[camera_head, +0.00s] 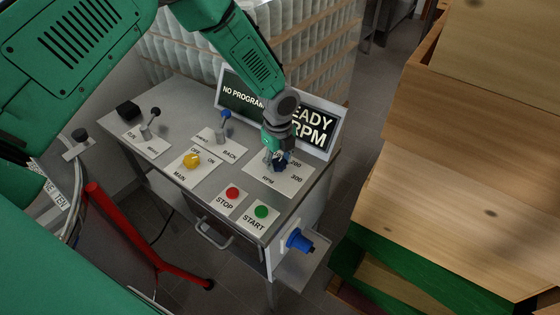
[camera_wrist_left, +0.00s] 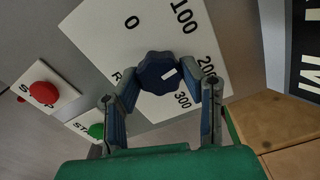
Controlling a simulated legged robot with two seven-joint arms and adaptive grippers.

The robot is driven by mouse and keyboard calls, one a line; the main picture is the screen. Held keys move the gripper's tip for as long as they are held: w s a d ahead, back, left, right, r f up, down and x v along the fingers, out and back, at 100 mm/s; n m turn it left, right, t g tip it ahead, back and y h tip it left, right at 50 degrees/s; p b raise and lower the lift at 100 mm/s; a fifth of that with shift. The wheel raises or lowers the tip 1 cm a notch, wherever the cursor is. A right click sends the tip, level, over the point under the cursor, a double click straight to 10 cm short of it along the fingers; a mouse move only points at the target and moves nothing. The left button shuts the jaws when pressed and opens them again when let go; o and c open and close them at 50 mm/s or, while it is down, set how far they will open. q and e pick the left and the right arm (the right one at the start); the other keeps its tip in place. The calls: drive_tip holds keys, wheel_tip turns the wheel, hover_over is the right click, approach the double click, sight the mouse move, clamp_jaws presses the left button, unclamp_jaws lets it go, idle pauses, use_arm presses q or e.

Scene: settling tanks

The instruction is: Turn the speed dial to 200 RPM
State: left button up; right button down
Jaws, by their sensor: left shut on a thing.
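The speed dial is a dark blue lobed knob (camera_wrist_left: 157,72) on a white plate marked 0, 100, 200 and 300 (camera_wrist_left: 118,48). Its white mark points roughly toward the 200 in the left wrist view. My left gripper (camera_wrist_left: 167,84) is shut on the dial, one finger on each side. In the head view the left gripper (camera_head: 278,157) comes down over the dial (camera_head: 281,164) and hides part of it and its scale. The display behind (camera_head: 312,128) reads "READY" and "RPM", partly covered by my arm. My right gripper is not in view.
Red STOP (camera_head: 232,192) and green START (camera_head: 261,211) buttons sit in front of the dial plate. A yellow MAIN knob (camera_head: 191,160), a blue-topped lever (camera_head: 226,122) and a black-topped lever (camera_head: 150,121) stand to the left. Wooden crates (camera_head: 455,190) stand to the right.

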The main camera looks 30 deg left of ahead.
use_arm(q)
drive_tip(key=m, duration=0.4)
drive_tip(key=shift+w+a+r, duration=0.1)
drive_tip(key=shift+w+a, duration=0.1)
drive_tip(key=shift+w+r+m, duration=0.1)
drive_tip(key=shift+m, duration=1.5)
drive_tip(key=o, duration=0.9)
drive_tip(key=shift+o, duration=1.2)
drive_tip(key=shift+f, duration=0.2)
